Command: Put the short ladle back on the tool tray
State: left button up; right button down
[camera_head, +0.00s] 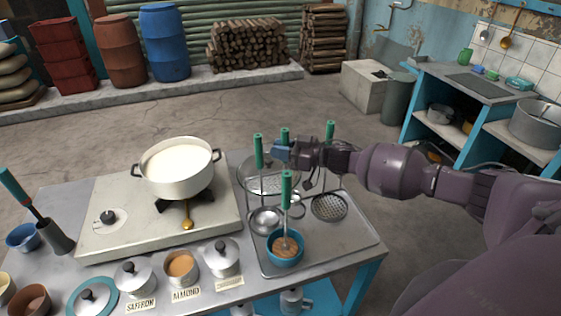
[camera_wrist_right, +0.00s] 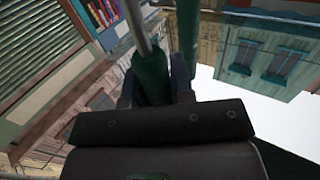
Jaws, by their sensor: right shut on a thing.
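The tool tray (camera_head: 350,245) is the metal tray at the right end of the table. Several green-handled tools stand upright over it. My right gripper (camera_head: 283,154) is above the tray, closed around a green handle (camera_head: 284,134) whose top shows above the fingers. This looks like the short ladle; its lower end is largely hidden behind the nearer tool. In the right wrist view a green handle (camera_wrist_right: 150,72) sits between the fingers, with another green handle (camera_wrist_right: 187,35) close beside it. Whether the held ladle touches the tray cannot be told. My left gripper is not in view.
A ladle (camera_head: 265,219) and a skimmer (camera_head: 329,207) stand at the tray's back. A blue bowl (camera_head: 285,260) with brown contents and a green-handled tool (camera_head: 286,188) is at the front. A milk pot (camera_head: 178,172) sits on the stove to the left.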

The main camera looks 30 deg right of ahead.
notch_tip(320, 180, down, 4)
jog(key=shift+f, duration=0.1)
dwell(0.4)
jog(key=shift+f, duration=0.15)
jog(key=c, duration=1)
grip_release()
